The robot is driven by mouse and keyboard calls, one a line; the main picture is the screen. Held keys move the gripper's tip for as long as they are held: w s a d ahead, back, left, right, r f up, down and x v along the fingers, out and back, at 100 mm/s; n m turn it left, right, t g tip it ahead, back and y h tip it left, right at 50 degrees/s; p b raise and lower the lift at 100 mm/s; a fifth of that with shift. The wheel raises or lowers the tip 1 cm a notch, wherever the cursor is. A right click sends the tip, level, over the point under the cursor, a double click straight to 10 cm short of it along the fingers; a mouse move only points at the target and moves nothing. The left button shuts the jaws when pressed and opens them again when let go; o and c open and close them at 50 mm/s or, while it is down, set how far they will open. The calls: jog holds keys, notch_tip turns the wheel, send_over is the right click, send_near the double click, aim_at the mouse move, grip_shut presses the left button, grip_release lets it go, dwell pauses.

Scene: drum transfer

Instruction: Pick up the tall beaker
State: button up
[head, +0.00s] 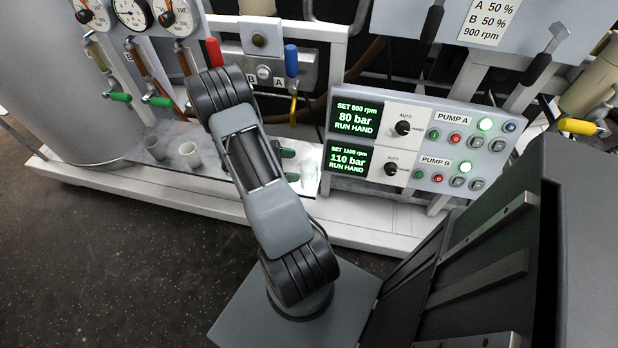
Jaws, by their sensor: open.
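Two small cup-like vessels stand on the low ledge left of my arm: a darker grey one (154,148) and a paler one (190,154), close together and upright. A faint, clear vessel (309,171) shows on the ledge right of my arm, beside the pump panel. I cannot tell for sure which of these is the tall beaker. My arm rises from its base to a bend near the red handle and covers part of the ledge. My gripper does not show; the arm hides that area.
Valves with green handles (121,97) hang above the left vessels. A red handle (214,52) and a blue handle (291,60) stand at the back. The pump panel (425,145) borders the ledge on the right. Dark floor (120,240) lies open at front left.

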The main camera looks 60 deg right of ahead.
aim_at(309, 167)
jog(key=shift+b+x, duration=0.45)
jog(key=shift+x, duration=2.8)
jog(key=shift+f, duration=0.1)
jog(key=shift+c, duration=0.4)
jog(key=c, duration=1.1)
jog(key=shift+c, duration=0.2)
